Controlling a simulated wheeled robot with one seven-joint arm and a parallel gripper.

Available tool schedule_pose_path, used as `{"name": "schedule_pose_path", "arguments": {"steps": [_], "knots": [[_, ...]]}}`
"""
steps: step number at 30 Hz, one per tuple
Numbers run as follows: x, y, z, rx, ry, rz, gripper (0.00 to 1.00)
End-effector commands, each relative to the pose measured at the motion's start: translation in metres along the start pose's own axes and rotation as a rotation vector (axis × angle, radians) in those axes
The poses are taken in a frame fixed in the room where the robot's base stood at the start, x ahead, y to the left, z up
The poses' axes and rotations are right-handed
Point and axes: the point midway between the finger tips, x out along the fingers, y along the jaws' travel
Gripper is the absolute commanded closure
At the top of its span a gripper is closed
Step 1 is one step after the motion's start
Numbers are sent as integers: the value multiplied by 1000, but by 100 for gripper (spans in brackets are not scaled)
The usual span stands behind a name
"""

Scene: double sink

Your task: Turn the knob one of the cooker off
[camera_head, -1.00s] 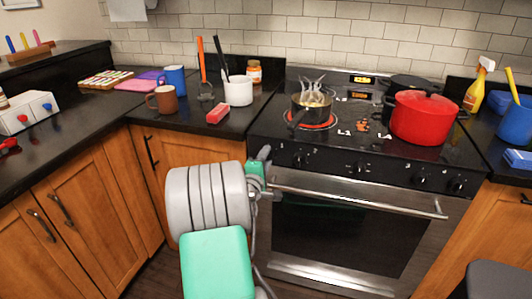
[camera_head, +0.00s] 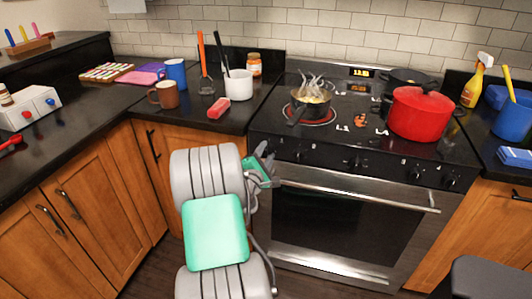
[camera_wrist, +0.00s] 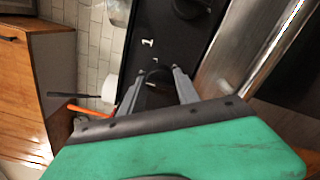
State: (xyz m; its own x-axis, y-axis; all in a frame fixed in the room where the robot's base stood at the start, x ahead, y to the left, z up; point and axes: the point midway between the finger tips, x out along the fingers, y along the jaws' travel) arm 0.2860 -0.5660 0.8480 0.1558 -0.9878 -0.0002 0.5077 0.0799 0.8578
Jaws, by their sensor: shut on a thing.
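The cooker (camera_head: 350,215) has a black front panel with a row of knobs above the oven door. My gripper (camera_head: 266,152) is at the left end of this panel in the head view. In the wrist view, my gripper (camera_wrist: 160,80) has its two fingers on either side of a dark knob (camera_wrist: 156,76), shut on it. That knob is hidden by my gripper in the head view. Another knob (camera_head: 299,155) is just to the right. A steaming pot (camera_head: 309,105) stands on the left front burner (camera_head: 325,121), whose rim looks dull reddish.
The oven handle (camera_head: 355,193) runs just below the knobs and also shows close by in the wrist view (camera_wrist: 275,55). Mugs, a white cup (camera_head: 238,86) and a red block (camera_head: 219,108) are on the left counter.

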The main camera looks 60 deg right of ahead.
Motion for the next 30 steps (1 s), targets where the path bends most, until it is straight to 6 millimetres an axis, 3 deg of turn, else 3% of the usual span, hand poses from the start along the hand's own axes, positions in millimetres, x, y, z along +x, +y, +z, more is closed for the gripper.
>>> {"name": "schedule_pose_path", "arguments": {"steps": [6, 7, 14, 23, 30], "knots": [[0, 0, 0, -1, 0, -1, 100], [0, 0, 0, 0, -1, -1, 60], [0, 0, 0, 0, 0, 0, 41], [-3, 0, -1, 0, 1, 0, 40], [-47, -1, -3, -1, 5, 1, 40]]}}
